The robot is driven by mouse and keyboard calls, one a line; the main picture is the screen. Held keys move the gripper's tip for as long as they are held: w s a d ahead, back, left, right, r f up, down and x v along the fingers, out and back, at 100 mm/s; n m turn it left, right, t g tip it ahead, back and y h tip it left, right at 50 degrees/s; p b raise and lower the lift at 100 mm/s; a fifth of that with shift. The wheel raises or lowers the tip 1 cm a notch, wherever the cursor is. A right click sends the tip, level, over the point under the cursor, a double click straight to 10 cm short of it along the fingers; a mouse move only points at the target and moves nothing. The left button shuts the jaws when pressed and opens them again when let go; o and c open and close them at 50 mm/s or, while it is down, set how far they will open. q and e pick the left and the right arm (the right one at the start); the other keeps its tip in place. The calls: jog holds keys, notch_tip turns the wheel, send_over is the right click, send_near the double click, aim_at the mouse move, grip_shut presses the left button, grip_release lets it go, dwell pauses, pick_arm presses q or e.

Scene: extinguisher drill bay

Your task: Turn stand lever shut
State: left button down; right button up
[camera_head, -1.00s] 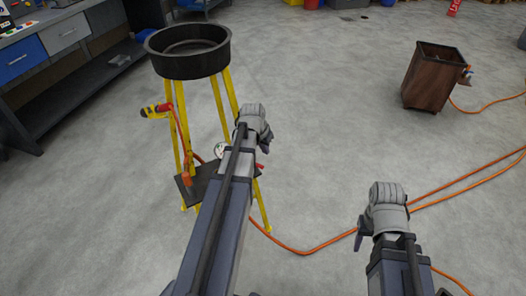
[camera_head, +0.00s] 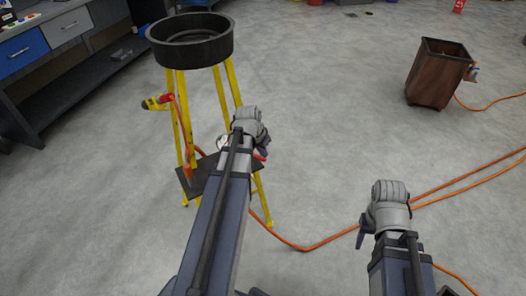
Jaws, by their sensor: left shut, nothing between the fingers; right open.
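The yellow-legged stand (camera_head: 229,88) is at the upper left, with a round black pan (camera_head: 190,40) on top and a dark lower shelf (camera_head: 190,183). A red lever (camera_head: 259,156) shows at the shelf's right side, partly hidden by my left gripper. A gauge (camera_head: 222,143) beside it is mostly covered by my arm. My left gripper (camera_head: 262,146) is shut and empty, right at the lever; I cannot tell whether it touches it. My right gripper (camera_head: 362,232) is open and empty over the floor, well to the right of the stand.
A yellow-and-red nozzle (camera_head: 157,102) hangs on the stand's left side. An orange hose (camera_head: 305,248) runs over the floor to the right. A brown bin (camera_head: 437,75) stands at the upper right, a workbench (camera_head: 60,80) at the left.

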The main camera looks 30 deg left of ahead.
pick_arm(q)
jog(key=shift+s+m, duration=0.35)
jog(key=shift+m, duration=0.25)
jog(key=shift+s+d+m+h, duration=0.1)
jog(key=shift+s+m+h, duration=0.3)
jog(key=shift+m, duration=0.3)
jog(key=shift+s, duration=0.6)
jog(key=shift+w+a, duration=0.35)
jog(key=shift+w, duration=0.45)
